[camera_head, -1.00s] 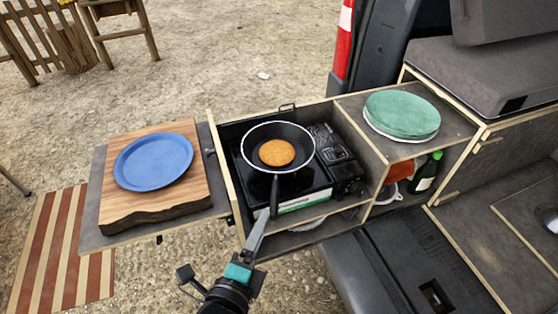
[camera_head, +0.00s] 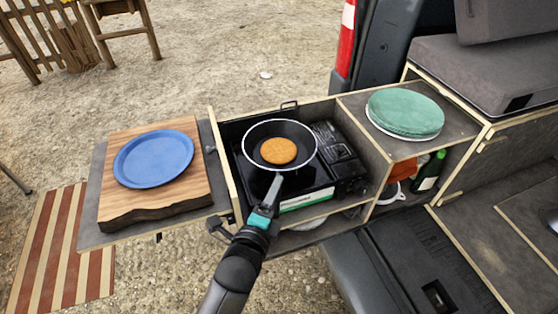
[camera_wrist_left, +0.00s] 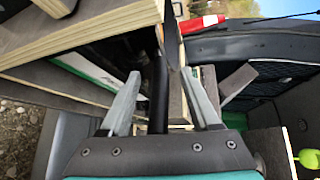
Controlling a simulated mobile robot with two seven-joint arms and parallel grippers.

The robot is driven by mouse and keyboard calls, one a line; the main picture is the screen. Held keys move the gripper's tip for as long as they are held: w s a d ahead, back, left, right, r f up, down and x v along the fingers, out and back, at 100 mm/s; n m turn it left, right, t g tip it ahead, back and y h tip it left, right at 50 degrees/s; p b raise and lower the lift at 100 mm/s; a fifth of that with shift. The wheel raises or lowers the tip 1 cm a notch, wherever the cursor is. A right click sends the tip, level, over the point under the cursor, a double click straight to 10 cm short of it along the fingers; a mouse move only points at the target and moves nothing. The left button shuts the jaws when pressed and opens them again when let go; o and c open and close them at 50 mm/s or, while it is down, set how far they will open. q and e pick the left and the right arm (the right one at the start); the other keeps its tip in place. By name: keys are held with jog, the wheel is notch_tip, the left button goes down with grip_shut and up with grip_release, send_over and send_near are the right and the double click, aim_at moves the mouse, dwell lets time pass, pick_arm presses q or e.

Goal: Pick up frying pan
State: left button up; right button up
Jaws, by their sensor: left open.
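The black frying pan (camera_head: 256,133) with a pale rim sits on the camping stove (camera_head: 304,196) in the middle compartment. A round brown pancake (camera_head: 278,151) lies in it. Its handle points toward me. My left gripper (camera_head: 269,196) is at the handle, over the front edge of the compartment. In the left wrist view the left gripper (camera_wrist_left: 161,110) is open, and the dark handle (camera_wrist_left: 158,90) shows between its two fingers. I cannot tell whether a finger touches it. The pan's bowl is not clear in that view. My right gripper is not in view.
A blue plate (camera_head: 153,159) lies on a wooden board (camera_head: 180,203) at the left. A green bottle (camera_head: 428,172) stands below. Wooden compartment walls (camera_head: 226,168) flank the stove.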

pick_arm(q)
jog(key=shift+w+d, duration=0.1)
jog(key=shift+w, duration=0.1)
jog(key=shift+c, duration=0.2)
grip_shut()
jog(key=shift+f, duration=0.2)
dwell(0.8)
jog(key=shift+r, duration=0.15)
